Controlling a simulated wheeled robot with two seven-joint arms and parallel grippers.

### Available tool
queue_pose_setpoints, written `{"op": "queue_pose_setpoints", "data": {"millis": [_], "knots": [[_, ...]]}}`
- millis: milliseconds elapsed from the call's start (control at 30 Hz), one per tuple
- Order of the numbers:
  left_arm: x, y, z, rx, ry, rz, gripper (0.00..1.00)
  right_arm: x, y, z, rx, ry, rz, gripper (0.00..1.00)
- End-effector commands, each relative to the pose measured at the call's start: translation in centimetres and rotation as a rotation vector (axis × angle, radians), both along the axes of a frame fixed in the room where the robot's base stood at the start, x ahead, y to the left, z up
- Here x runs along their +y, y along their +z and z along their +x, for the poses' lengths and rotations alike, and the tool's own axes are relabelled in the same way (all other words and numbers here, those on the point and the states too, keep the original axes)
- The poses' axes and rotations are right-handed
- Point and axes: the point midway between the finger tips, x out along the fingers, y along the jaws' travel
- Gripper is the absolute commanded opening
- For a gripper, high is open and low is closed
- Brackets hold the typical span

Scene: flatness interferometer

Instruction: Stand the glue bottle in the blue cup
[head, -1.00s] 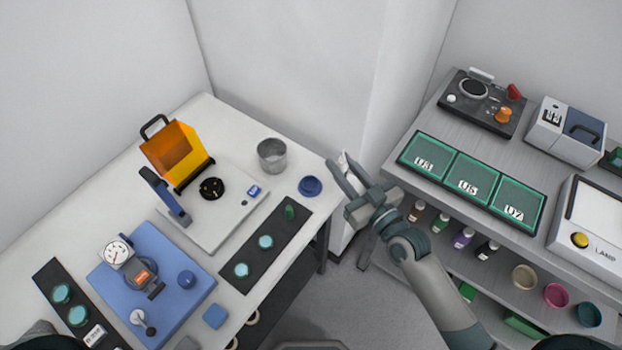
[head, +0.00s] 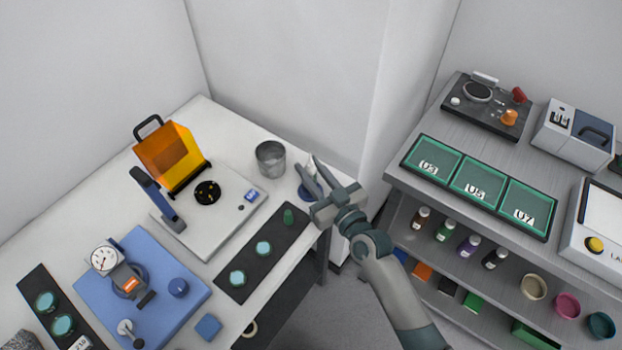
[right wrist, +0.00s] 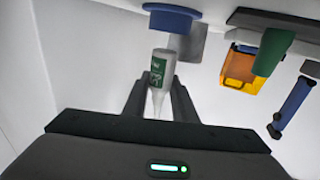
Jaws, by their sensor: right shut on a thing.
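The glue bottle (right wrist: 164,67), pale with a green label, is between the fingers of my right gripper (right wrist: 159,88) in the right wrist view. Its narrow end points back toward the palm. In the head view my right gripper (head: 308,165) is at the right corner of the white table, and only a bit of the pale bottle shows between its fingers. The blue cup (head: 303,194) stands at that corner, partly hidden behind the fingers. It also shows in the right wrist view (right wrist: 172,17), just beyond the bottle; I cannot tell whether they touch. My left gripper is not in view.
A grey metal beaker (head: 270,160) stands left of the cup. A dark strip (head: 262,262) with a green piece (head: 288,216) lies nearby. The instrument with the orange shield (head: 170,158) is farther left. A grey shelf (head: 410,180) with bottles and cups stands right, across a gap.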

Motion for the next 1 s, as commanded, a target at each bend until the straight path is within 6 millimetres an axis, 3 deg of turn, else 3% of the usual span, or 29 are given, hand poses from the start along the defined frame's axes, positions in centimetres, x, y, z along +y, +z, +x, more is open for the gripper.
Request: {"op": "queue_pose_setpoints", "data": {"millis": [333,900,933,1000], "knots": [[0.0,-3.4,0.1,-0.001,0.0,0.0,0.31,0.0,-3.5,0.0,0.001,-0.001,0.001,0.03],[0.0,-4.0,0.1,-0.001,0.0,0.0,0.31,0.0,-4.2,0.0,0.001,-0.001,-0.001,0.03],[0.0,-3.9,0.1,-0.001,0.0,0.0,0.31,0.0,-4.1,0.0,0.001,-0.001,-0.001,0.29],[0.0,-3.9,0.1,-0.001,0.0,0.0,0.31,0.0,-4.1,0.0,0.001,-0.001,-0.001,0.43]]}}
